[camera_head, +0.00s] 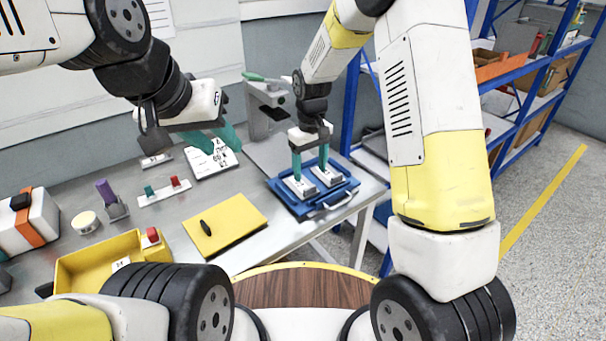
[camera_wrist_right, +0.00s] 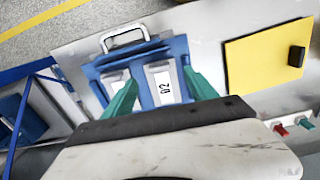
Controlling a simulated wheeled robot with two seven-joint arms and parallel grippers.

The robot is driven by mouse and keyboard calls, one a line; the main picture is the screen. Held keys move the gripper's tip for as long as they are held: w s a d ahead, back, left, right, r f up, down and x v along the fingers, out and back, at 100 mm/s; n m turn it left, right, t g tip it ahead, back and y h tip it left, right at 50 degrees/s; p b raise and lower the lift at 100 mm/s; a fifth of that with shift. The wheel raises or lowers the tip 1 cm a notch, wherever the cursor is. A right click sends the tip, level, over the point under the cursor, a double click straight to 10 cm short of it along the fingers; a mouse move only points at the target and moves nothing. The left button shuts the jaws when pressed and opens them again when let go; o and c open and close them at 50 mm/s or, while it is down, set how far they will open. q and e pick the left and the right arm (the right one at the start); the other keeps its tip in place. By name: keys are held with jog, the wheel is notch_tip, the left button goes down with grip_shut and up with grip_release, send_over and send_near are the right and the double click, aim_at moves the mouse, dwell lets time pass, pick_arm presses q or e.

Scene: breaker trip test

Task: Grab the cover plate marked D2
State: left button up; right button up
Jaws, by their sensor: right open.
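A blue tray (camera_head: 283,199) with a metal handle holds two white cover plates side by side. The plate marked D2 (camera_wrist_right: 163,86) shows in the right wrist view and appears to be the left one (camera_head: 300,188) in the head view. The other plate (camera_head: 327,177) is partly hidden by a finger in the wrist view (camera_wrist_right: 117,78). My right gripper (camera_head: 310,170) is open above the tray, its teal fingers (camera_wrist_right: 160,92) to either side of D2 in the wrist view. I cannot tell if they touch it. My left gripper (camera_head: 218,141) is open and empty, in front of a white printed sheet.
A yellow panel with a black knob (camera_head: 232,222) lies left of the tray. A yellow bin (camera_head: 85,272), a purple-handled item (camera_head: 107,192) and a strip with red and green parts (camera_head: 163,194) stand further left. A grey stand (camera_head: 262,112) is behind the tray.

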aim_at(311, 188)
notch_tip(311, 188, down, 8)
jog(key=shift+d+r, duration=0.15)
jog(key=c, duration=1.4)
grip_shut()
jog(key=shift+r, duration=0.1)
